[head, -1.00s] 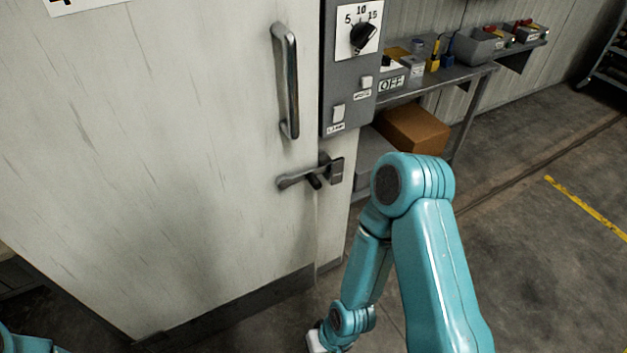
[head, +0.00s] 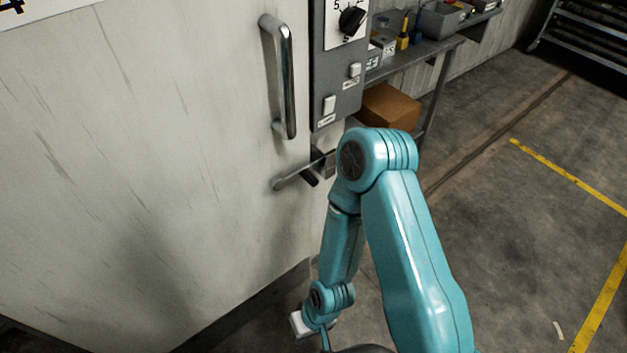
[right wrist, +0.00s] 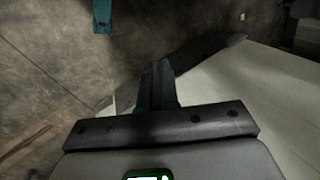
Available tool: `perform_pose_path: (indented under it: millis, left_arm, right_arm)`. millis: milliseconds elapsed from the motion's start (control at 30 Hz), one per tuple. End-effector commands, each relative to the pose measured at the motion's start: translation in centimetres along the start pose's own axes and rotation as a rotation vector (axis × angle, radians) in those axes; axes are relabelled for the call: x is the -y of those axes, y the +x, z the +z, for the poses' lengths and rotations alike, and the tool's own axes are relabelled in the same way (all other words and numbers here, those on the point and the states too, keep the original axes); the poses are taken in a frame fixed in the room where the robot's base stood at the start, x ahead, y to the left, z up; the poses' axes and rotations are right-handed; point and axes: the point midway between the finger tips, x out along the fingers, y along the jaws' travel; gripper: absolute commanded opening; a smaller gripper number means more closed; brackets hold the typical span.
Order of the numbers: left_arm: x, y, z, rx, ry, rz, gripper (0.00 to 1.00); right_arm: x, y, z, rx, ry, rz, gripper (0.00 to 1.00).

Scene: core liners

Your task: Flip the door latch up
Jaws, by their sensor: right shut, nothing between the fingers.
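The door latch (head: 298,176) is a grey metal lever on the right edge of the pale door (head: 150,170), below the upright handle. Its lever slants down to the left from its mount, and a dark stub sticks out beneath it. My right arm stands right of the latch and hides part of its mount. My right gripper (right wrist: 157,85) shows in the right wrist view, with its dark fingers together and nothing between them. In the head view my right wrist is low, well below the latch and apart from it. My left gripper is not in view.
A chrome handle (head: 284,75) stands above the latch. A grey control box (head: 337,85) with a dial and switches is beside the door. Behind are a metal bench (head: 425,52) and a cardboard box (head: 388,108). The floor to the right is open, with yellow lines.

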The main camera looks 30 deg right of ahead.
Motion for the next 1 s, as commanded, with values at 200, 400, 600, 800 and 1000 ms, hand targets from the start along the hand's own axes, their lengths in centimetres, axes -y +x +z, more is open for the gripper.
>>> perform_pose_path:
  millis: [200, 400, 600, 800, 1000]
  left_arm:
    - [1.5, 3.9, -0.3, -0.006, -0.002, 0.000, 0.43]
    - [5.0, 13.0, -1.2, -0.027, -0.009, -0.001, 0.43]
    - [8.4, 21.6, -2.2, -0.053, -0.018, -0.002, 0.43]
    - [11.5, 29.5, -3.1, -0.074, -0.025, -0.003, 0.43]
    - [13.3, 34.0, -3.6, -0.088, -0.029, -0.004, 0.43]
  right_arm:
    - [-3.0, 3.3, 1.4, 0.110, 0.178, 0.041, 0.00]
    - [-3.2, 9.3, 2.9, 0.444, 0.773, -0.087, 0.00]
    - [1.6, 10.0, -6.9, 0.669, 1.315, -0.696, 0.00]
    - [-3.7, 3.3, -21.8, 0.583, 1.459, -1.618, 0.00]
    - [-13.8, -4.7, -26.1, 0.293, 1.230, -2.283, 0.00]
